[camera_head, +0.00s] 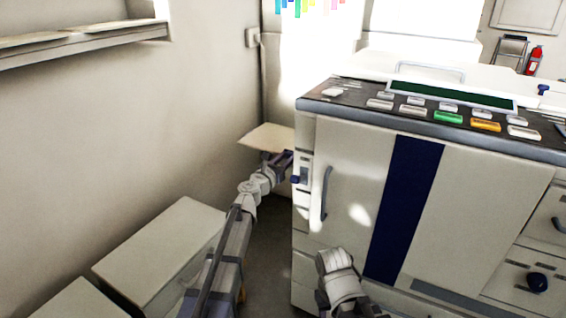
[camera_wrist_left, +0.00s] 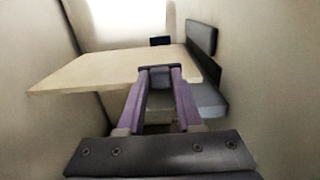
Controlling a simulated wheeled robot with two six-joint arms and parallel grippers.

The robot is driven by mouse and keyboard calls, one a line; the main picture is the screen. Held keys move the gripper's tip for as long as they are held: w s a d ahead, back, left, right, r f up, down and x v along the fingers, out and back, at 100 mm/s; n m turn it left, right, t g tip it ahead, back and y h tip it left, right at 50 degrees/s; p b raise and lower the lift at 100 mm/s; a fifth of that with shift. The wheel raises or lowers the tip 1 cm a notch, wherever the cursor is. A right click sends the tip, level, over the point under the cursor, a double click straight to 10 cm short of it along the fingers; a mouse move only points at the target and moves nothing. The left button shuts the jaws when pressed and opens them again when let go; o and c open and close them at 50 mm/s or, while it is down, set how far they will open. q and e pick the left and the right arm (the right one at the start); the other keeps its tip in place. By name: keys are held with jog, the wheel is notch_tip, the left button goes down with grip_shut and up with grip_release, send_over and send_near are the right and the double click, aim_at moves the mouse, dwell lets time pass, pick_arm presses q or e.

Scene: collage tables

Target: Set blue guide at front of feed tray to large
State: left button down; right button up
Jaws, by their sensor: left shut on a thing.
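The feed tray (camera_head: 268,136) is a cream board sticking out from the left side of the white copier; it fills the upper left of the left wrist view (camera_wrist_left: 100,73). My left gripper (camera_head: 284,160) is at the tray's near edge, beside the copier. In the left wrist view its purple fingers (camera_wrist_left: 160,74) are shut on a small dark blue block, the blue guide (camera_wrist_left: 159,81), at the tray's near edge. A second dark blue block (camera_wrist_left: 161,40) stands at the tray's far edge. No size marks are readable.
The white copier (camera_head: 350,170) with its button panel (camera_head: 440,105) stands to the right of the left arm. A low pale cabinet (camera_head: 165,250) stands by the wall at left. A dark grey panel (camera_wrist_left: 201,38) rises beside the tray. A narrow gap lies between cabinet and copier.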

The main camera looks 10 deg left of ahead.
pick_arm(q)
jog(key=c, duration=0.6)
grip_release()
jog(key=shift+o, duration=0.2)
jog(key=shift+s, duration=0.1)
jog(key=v, duration=0.7)
jog(key=shift+s+a, duration=0.15)
jog(key=shift+s, duration=0.2)
